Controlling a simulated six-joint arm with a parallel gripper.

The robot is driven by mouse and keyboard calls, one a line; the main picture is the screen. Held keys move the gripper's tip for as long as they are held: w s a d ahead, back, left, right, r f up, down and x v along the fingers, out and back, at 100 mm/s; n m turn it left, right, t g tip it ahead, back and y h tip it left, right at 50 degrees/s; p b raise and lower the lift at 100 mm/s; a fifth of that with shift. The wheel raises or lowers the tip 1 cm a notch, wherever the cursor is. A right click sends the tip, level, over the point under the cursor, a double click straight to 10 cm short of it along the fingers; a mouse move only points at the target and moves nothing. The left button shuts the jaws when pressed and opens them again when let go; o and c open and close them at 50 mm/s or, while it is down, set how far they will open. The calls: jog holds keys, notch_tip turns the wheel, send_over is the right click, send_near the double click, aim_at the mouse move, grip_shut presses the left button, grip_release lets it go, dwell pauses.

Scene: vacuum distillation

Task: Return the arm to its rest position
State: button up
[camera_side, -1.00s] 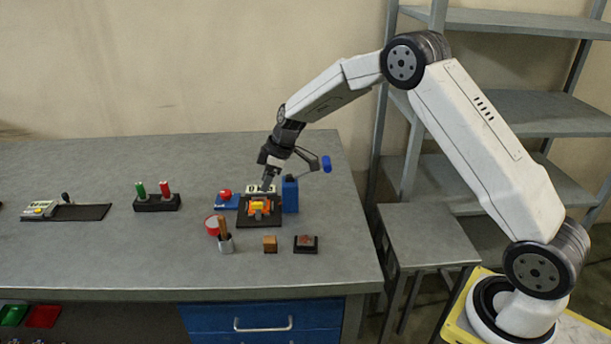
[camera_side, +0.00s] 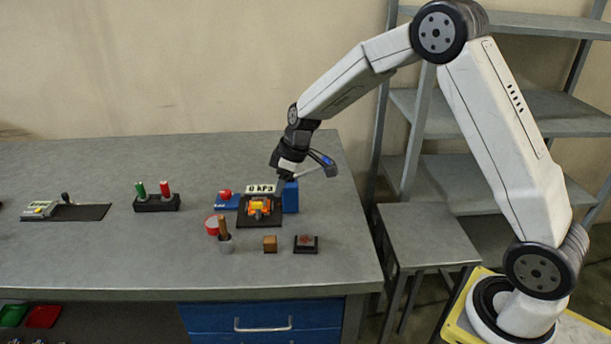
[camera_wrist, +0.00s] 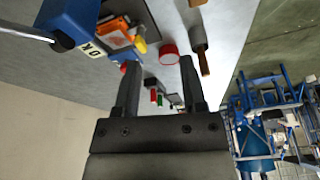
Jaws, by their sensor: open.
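My gripper (camera_side: 281,170) is above the table near the blue box of the pump unit, in the side view. In the wrist view my gripper (camera_wrist: 160,72) shows two dark fingers spread apart with nothing between them. The orange part (camera_side: 258,207) sits on a black base below and to the left of it, in front of a "0 kPa" display (camera_side: 261,188). The blue box (camera_side: 290,196) stands just right of the display and also shows at the top left of the wrist view (camera_wrist: 72,14).
A red-capped item (camera_side: 212,225), a grey cup with a brown handle (camera_side: 225,243), a small brown block (camera_side: 270,243) and a black pad (camera_side: 306,243) stand in front. Green and red handles (camera_side: 153,192) are to the left. Grey shelving (camera_side: 500,110) stands at the right behind my arm.

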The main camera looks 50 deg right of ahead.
jog(key=s+a+m+h, duration=0.2)
jog(key=s+m, duration=0.4)
jog(key=s, duration=1.7)
jog(key=shift+s+r+m, duration=0.3)
jog(key=shift+s+m, duration=0.05)
jog(key=shift+m, duration=0.05)
